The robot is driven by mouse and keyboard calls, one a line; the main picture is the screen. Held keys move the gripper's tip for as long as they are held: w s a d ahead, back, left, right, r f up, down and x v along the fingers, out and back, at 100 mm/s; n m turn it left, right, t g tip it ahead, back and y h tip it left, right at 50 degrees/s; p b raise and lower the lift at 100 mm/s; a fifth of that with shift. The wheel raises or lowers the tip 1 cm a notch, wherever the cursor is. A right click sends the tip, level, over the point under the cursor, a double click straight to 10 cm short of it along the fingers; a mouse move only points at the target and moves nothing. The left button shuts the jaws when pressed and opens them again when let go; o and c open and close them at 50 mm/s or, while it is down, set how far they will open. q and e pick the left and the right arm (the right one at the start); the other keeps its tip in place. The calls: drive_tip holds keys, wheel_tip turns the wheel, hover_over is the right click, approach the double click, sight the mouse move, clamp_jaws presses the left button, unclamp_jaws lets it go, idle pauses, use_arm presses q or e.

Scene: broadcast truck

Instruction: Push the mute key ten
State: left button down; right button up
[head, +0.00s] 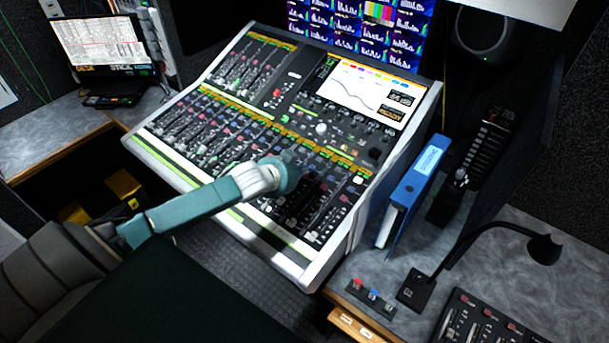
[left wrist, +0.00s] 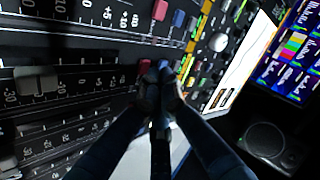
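The mixing console (head: 160,152) is wide and sloped, with rows of faders and small coloured keys. My left gripper (head: 314,184) is over its right-hand fader bank, dark against the dark panel. In the left wrist view, the fingertips of my left gripper (left wrist: 159,86) come together, shut and with nothing seen between them. Just beyond the tips are a red key (left wrist: 144,67) and a blue key (left wrist: 163,64), partly hidden; I cannot tell whether the tips touch them. Another red key (left wrist: 159,10) shows above. No key number is readable. My right gripper is not in view.
A blue binder (head: 412,190) stands right of the console. A gooseneck lamp (head: 541,248) and a small button box (head: 372,297) are on the grey desk. A laptop (head: 100,48) sits back left. Grey fader caps (left wrist: 38,82) stick up from the panel.

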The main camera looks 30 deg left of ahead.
sight(301, 183)
use_arm(q)
drive_tip(key=shift+w+f, duration=0.1)
drive_tip(key=shift+f, duration=0.3)
idle(0.4)
drive_tip(key=shift+s+r+p, duration=0.2)
drive_tip(key=shift+r+p, duration=0.7)
drive_tip(key=shift+p, duration=0.05)
drive_tip(key=r+p, duration=0.6)
drive_tip(key=shift+s, duration=0.4)
